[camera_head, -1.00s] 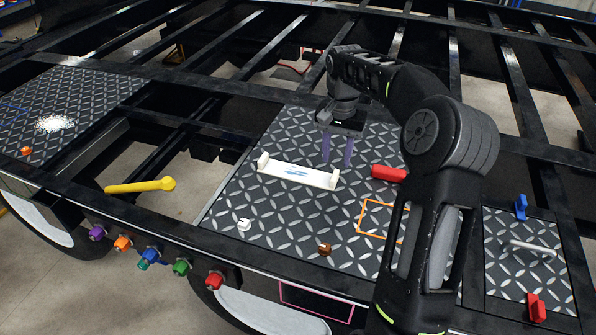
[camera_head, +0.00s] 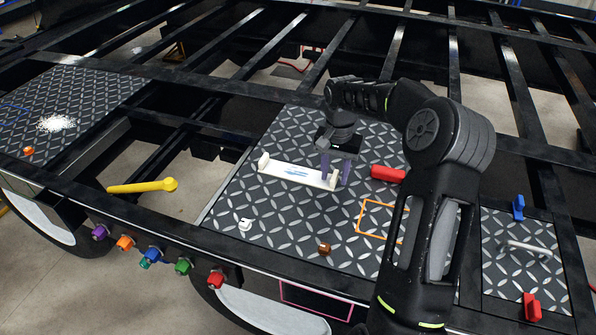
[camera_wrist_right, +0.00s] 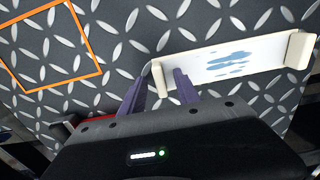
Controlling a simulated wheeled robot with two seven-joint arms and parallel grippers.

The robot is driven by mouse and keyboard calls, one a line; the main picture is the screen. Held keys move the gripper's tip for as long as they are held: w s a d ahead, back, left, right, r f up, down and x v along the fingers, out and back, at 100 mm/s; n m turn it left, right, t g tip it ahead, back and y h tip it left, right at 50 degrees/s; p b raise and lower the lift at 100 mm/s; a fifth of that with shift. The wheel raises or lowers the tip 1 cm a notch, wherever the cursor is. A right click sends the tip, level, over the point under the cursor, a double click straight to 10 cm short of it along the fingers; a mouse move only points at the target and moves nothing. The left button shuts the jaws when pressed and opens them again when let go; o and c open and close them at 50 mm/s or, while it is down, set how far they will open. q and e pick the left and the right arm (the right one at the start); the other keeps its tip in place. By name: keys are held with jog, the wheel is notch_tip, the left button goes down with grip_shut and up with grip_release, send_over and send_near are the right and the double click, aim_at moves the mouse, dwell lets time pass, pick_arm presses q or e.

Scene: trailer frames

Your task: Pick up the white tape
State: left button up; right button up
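The white tape (camera_head: 297,174) looks like a flat white strip with blue marks and an upright block at each end. It lies on the diamond-plate panel, and it also shows in the right wrist view (camera_wrist_right: 230,62). My right gripper (camera_head: 336,170) is low over the tape's right end in the head view. In the right wrist view its two purple fingers (camera_wrist_right: 159,84) are apart, one on either side of that end block. I see no firm grip on the block, and the tape lies on the panel. My left gripper is not in view.
A red block (camera_head: 388,173) lies just right of the gripper. An orange square outline (camera_head: 378,235), a small white piece (camera_head: 245,224) and a brown piece (camera_head: 324,249) are nearer the front.

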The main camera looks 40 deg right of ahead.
jog(key=shift+c, duration=0.4)
grip_shut()
dwell(0.5)
